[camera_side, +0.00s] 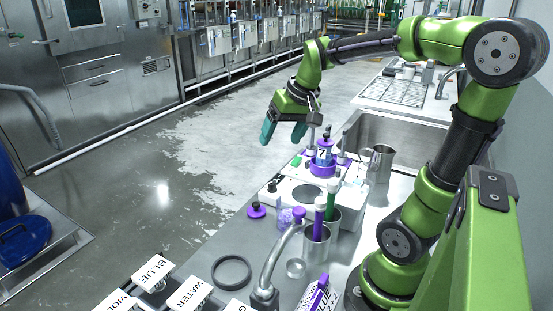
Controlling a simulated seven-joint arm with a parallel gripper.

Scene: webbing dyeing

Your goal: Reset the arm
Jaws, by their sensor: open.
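My gripper (283,138) is at the centre of the view, at the end of my green arm. Its two teal fingers point down and stand apart, with nothing between them. It hangs in the air above and to the left of the bench equipment, with the wet floor behind it.
Below it, a purple-and-blue container (323,163) stands on a white device (298,192). A metal pitcher (380,164) is by the sink (405,140). Purple-topped tools stand in a metal cup (316,246). A black ring (231,272), a curved tap (274,262) and labelled blocks, including BLUE (154,274), are in front.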

